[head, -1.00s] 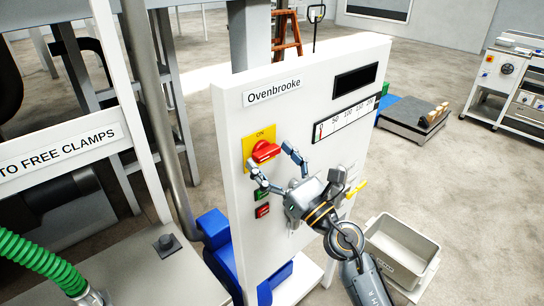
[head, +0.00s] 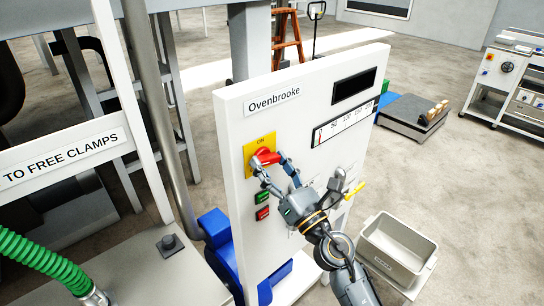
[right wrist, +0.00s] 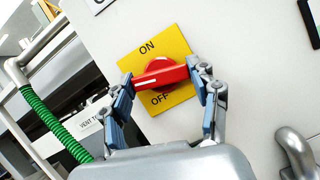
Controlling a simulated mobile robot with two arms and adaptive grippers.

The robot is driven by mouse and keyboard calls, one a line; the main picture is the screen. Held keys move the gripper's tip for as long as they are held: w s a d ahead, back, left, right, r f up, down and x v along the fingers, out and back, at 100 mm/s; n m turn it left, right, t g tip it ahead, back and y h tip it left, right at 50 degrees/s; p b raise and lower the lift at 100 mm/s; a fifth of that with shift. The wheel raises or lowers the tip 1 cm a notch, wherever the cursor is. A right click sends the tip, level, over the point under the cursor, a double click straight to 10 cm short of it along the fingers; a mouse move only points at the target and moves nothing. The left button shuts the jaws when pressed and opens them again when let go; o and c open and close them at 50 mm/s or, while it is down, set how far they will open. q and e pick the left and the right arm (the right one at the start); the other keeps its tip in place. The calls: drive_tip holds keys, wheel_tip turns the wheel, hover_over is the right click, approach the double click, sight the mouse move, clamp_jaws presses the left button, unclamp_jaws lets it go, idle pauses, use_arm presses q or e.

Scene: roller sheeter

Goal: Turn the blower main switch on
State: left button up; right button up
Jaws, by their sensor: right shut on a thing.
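The blower main switch is a red rotary handle (head: 266,157) on a yellow plate (head: 250,163) on the front of the white Ovenbrooke panel (head: 236,135). In the right wrist view the handle (right wrist: 160,73) lies crosswise between the words ON, above, and OFF, below. A white mark is near its left end. My right gripper (head: 269,161) is shut on the handle, with one finger at each end; it also shows in the right wrist view (right wrist: 160,74). My left gripper is not in view.
Green (head: 262,197) and red (head: 263,213) push buttons sit below the plate. A yellow lever (head: 355,190) sticks out to the right of my gripper. A grey bin (head: 398,248) stands on the floor at right. A green hose (head: 40,262) is at lower left.

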drive_tip(key=m, duration=0.1)
drive_tip(key=m+h+p, duration=0.1)
drive_tip(key=shift+r+m, duration=0.25)
drive_tip(key=shift+m, duration=0.05)
drive_tip(key=m+h+p, duration=0.1)
drive_tip(key=m+h, duration=0.1)
drive_tip(key=m, duration=0.1)
drive_tip(key=shift+a+f+m+t, duration=0.1)
drive_tip(key=shift+m+t, duration=0.2)
drive_tip(key=shift+m, duration=0.1)
drive_tip(key=m+h, duration=0.1)
drive_tip(key=m, duration=0.2)
drive_tip(key=m+h, duration=0.2)
drive_tip(key=m, duration=0.1)
drive_tip(key=shift+s+m, duration=0.1)
drive_tip(key=shift+m, duration=0.2)
drive_tip(key=m+g+h, duration=0.1)
drive_tip(key=m+g, duration=0.1)
drive_tip(key=m, duration=0.2)
drive_tip(key=shift+m, duration=0.4)
drive_tip(key=o, duration=1.1)
drive_tip(key=shift+o, duration=0.2)
drive_tip(key=shift+s, duration=0.1)
